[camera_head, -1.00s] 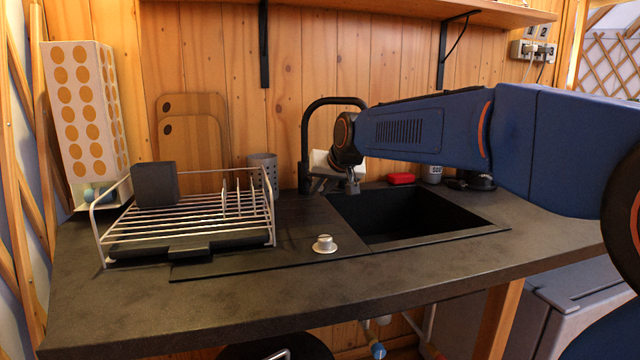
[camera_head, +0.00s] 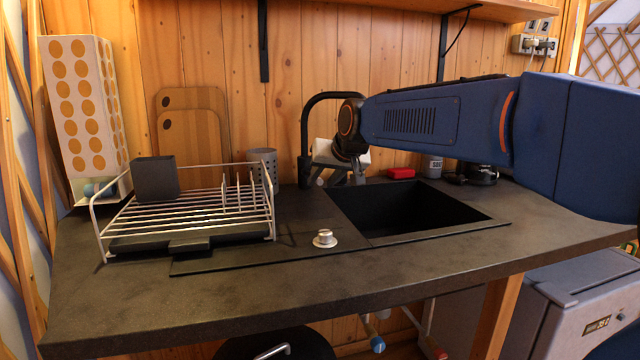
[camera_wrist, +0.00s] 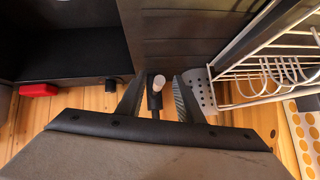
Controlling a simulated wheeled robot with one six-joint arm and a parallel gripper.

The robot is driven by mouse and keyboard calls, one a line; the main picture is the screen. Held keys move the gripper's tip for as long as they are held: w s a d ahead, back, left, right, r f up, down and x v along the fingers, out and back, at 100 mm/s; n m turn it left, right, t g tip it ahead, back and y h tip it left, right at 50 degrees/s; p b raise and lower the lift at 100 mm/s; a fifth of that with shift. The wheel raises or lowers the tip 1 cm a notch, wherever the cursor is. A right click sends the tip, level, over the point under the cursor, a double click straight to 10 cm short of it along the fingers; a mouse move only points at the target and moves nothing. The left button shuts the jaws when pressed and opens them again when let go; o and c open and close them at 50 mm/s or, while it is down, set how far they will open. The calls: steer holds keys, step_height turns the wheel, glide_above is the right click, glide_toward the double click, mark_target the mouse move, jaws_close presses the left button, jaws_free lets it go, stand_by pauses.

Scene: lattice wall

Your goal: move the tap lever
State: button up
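The black tap (camera_head: 305,150) stands behind the sink's left end, its arched spout partly hidden by my arm. My gripper (camera_head: 336,176) is just right of the tap post, low over the counter, partly hidden by my wrist. In the wrist view, the two dark fingers of my gripper (camera_wrist: 158,88) are spread apart. A small dark stem with a pale, rounded end, perhaps the tap lever (camera_wrist: 158,83), shows between them, with gaps on both sides. I cannot tell how deep it sits between the fingers.
The black sink (camera_head: 415,215) lies to the right. A white dish rack (camera_head: 200,205) and a grey perforated cup (camera_head: 263,165) stand to the left. A red sponge (camera_head: 401,173) lies behind the sink. A round knob (camera_head: 325,239) sits in front. The counter's front strip is clear.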

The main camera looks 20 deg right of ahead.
steer(key=v, duration=1.4)
steer(key=shift+s+r, duration=0.3)
